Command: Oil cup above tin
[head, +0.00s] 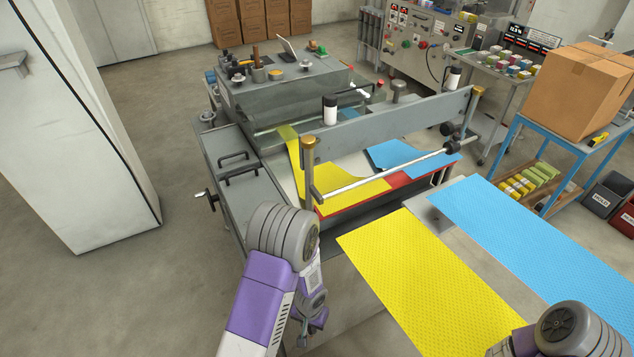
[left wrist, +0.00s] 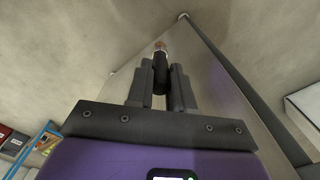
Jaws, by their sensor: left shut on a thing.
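My left gripper (head: 303,340) is low in front of the machine in the head view. In the left wrist view its fingers (left wrist: 161,85) are shut on a small dark cylinder with a brass-coloured tip (left wrist: 160,57); I cannot tell whether this is the oil cup. My right gripper is outside the views.
Yellow cloth (head: 430,285) and blue cloth (head: 540,240) extend from the machine toward the lower right. A blue-framed table (head: 550,140) with a cardboard box (head: 580,90) stands at right. A white cabinet (head: 75,120) stands at left. Floor between cabinet and machine is clear.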

